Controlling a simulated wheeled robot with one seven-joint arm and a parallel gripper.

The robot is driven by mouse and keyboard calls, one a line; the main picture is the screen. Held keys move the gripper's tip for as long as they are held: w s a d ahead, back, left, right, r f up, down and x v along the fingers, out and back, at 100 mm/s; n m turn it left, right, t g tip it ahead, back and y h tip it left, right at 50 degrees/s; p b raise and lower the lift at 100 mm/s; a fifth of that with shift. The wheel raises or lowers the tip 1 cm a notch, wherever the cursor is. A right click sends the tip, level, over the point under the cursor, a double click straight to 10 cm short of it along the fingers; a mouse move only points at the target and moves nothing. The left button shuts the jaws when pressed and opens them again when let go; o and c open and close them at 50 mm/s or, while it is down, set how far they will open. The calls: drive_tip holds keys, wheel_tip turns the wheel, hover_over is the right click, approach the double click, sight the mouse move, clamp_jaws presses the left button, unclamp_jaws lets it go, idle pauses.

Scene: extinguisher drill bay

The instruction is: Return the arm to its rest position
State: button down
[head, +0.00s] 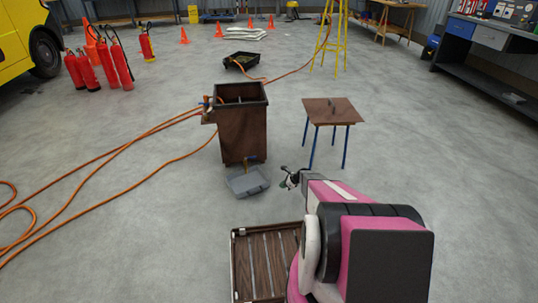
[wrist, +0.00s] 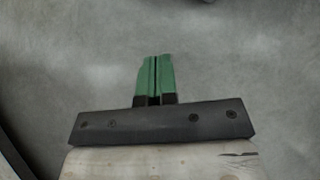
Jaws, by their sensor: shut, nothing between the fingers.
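My arm reaches forward from the bottom right of the head view. My gripper (head: 288,182) is small there, low in front of the small table and just right of a grey tray on the floor. In the wrist view, the two green fingers of my gripper (wrist: 154,58) are pressed together with only a thin line between them. They hold nothing, and bare grey floor lies behind them.
A brown bin (head: 242,130) stands ahead, with the grey tray (head: 248,181) at its foot. A small table (head: 333,111) with blue legs stands right of it. A slatted wooden platform (head: 236,270) lies close in front. Orange hoses (head: 105,158) cross the left floor. Open floor lies right.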

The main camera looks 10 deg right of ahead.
drive_tip(key=s+a+r+n+g+h, duration=0.1)
drive_tip(key=s+a+r+n, duration=0.1)
drive_tip(key=s+r+n, duration=0.5)
drive_tip(key=s+a+r+n+g+h, duration=0.1)
drive_tip(key=s+a+r, duration=0.25)
drive_tip(key=r, duration=0.65)
drive_tip(key=s+a+r+n+g+h, duration=0.1)
drive_tip(key=s+r+n, duration=0.3)
drive_tip(key=s+r, duration=0.4)
drive_tip(key=s+r+n+h, duration=0.5)
drive_tip(key=s+r+n, duration=0.6)
drive_tip(key=s+r, duration=0.6)
wheel_tip(320, 180, up, 2)
drive_tip(key=shift+a+r+g, duration=0.1)
drive_tip(key=shift+a+g, duration=0.1)
drive_tip(key=shift+g, duration=0.2)
